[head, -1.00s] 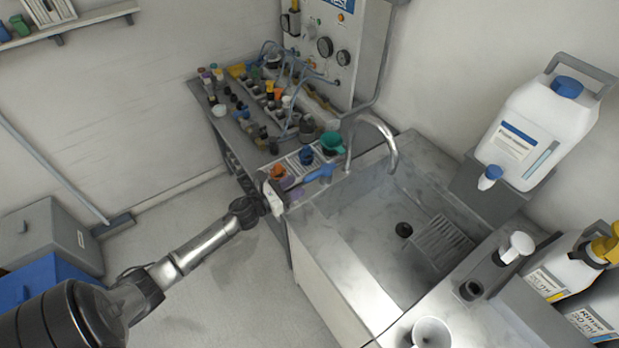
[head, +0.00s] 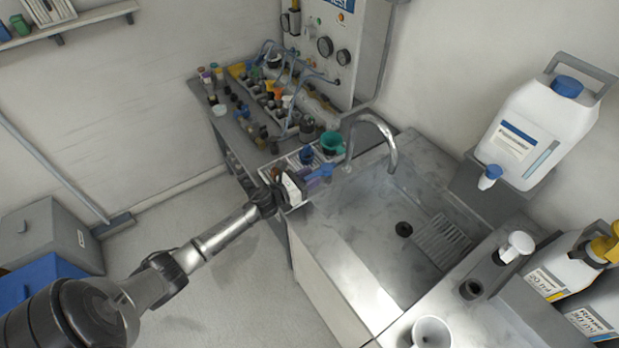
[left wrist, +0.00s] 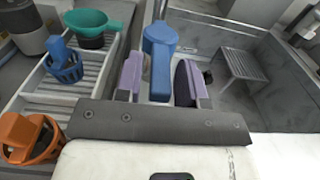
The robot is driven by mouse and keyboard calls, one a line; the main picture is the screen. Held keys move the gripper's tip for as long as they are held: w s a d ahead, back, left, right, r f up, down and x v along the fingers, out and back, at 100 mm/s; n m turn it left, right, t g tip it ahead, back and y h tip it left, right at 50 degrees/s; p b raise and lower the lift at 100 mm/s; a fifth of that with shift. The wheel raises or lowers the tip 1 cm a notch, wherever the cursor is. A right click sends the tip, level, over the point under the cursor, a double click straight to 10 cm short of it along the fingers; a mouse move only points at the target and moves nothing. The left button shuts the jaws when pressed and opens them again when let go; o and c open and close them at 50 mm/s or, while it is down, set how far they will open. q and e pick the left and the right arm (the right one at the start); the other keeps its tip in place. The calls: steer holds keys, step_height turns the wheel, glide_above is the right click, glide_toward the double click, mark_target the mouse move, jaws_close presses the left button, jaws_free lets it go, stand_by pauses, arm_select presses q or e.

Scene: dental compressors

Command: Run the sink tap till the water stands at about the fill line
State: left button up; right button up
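The grey sink (head: 350,235) shows its basin in the head view, with a curved metal tap spout (head: 376,122) over it. I see no clear water surface or fill line. My left gripper (head: 308,181) is at this lever. In the left wrist view its two purple-padded fingers (left wrist: 160,82) are apart, one on each side of the lever; whether they touch it is unclear. My right gripper is not in view.
A dark round drain or plug (head: 404,229) and a slatted stand (head: 443,240) are in the basin. A draining rack holds a blue basket (left wrist: 64,62), an orange basket (left wrist: 28,136) and a green funnel (left wrist: 92,27), close left of the gripper. A white canister (head: 545,125) stands at right.

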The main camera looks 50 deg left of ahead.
arm_select(q)
jaws_close()
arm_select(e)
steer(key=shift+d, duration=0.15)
